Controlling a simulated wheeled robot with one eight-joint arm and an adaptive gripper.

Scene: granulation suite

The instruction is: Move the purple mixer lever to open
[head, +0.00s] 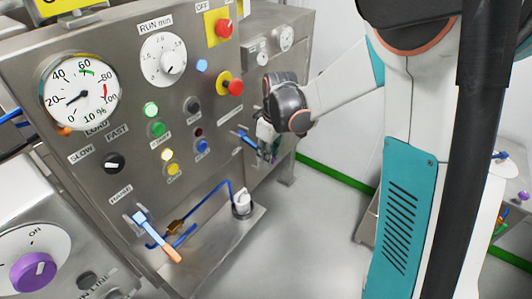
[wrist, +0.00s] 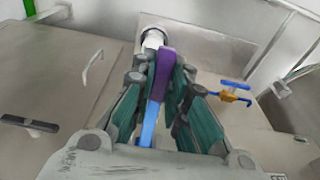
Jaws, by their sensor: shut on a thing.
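The purple mixer lever (wrist: 164,66) shows in the wrist view as a purple bar with a blue length (wrist: 150,122) running toward the camera. A white round fitting (wrist: 153,38) is at its far end. My gripper (wrist: 164,76) has its two green-sided fingers closed around the lever, one on each side. In the head view my gripper (head: 267,143) is at the right edge of the big steel panel, pointing down. A small purple bit (head: 274,159) shows at its tip; most of the lever is hidden there.
The steel control panel (head: 185,105) with a dial gauge (head: 80,92) and several buttons stands left of my gripper. A lever with an orange grip (head: 160,240) sticks out low on it. In the wrist view a blue-handled valve (wrist: 235,86) is at right. Open floor (head: 315,215) lies below.

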